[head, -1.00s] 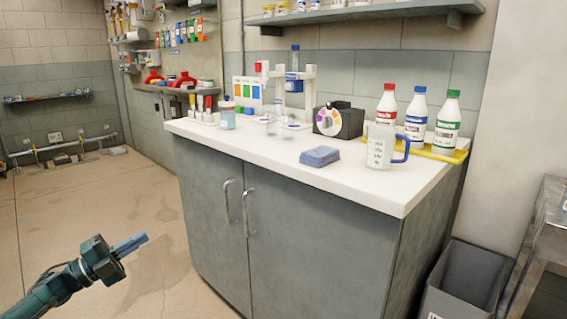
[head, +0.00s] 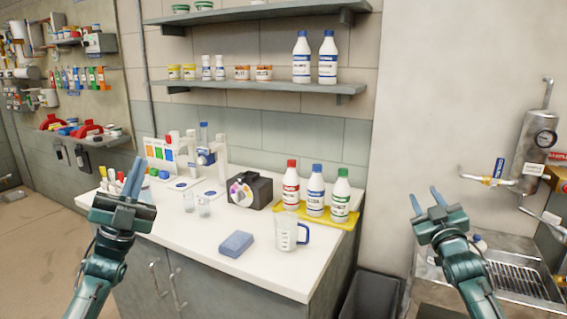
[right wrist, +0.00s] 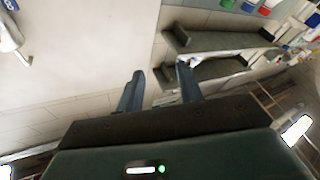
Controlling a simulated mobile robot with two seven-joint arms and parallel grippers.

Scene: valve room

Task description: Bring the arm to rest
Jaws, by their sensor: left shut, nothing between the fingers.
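My left gripper (head: 132,176) is raised in the left part of the head view, fingers pointing up. Its fingers are together with nothing between them. It appears in front of the white counter's left end, and I see no contact. My right gripper (head: 427,198) is raised at the right, in front of the bare wall, fingers pointing up. Its two fingers stand apart and are empty. The right wrist view also shows the right gripper's spread fingers (right wrist: 160,82) with nothing between them.
The white counter (head: 270,275) carries a blue sponge (head: 236,243), a measuring jug (head: 286,232) and capped bottles on a yellow tray (head: 350,222). Wall shelves (head: 260,88) hang above. A grey bin (head: 370,296) and a metal sink (head: 515,283) are at the right.

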